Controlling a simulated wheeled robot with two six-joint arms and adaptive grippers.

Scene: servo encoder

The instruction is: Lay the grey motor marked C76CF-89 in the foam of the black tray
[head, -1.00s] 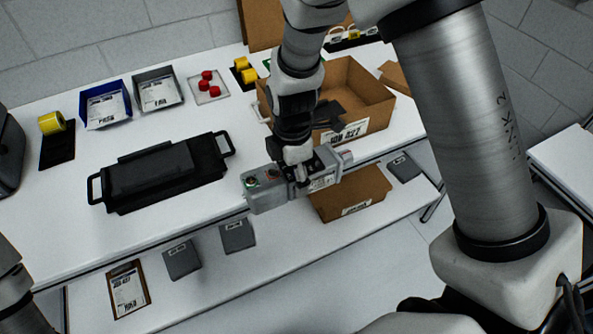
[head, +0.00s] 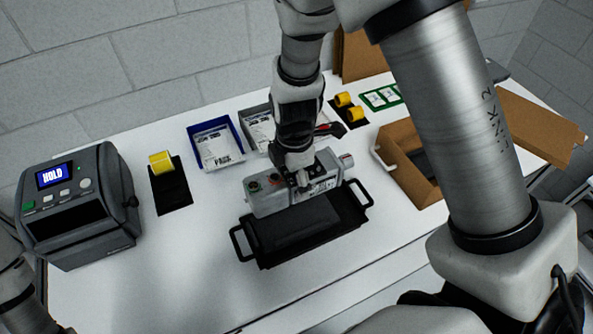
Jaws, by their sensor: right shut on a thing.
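My right gripper (head: 300,180) is shut on the grey motor (head: 265,198), a long block with a label on its side and a shaft at its right end. The motor's label is too small to read. The motor is held level above the back part of the black tray (head: 268,257) and hides part of it. The tray lies on the white table with a handle at each end. Its dark inside (head: 305,228) shows in front of the motor, but I cannot make out a pocket. My left gripper is out of view; only part of my left arm shows at the lower left.
A label printer (head: 75,205) reading HOLD stands at the left. A yellow roll (head: 161,162) on a black base, a blue bin (head: 214,143) and a grey bin lie behind the tray. An open cardboard box (head: 407,180) is to the right. The table front left is clear.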

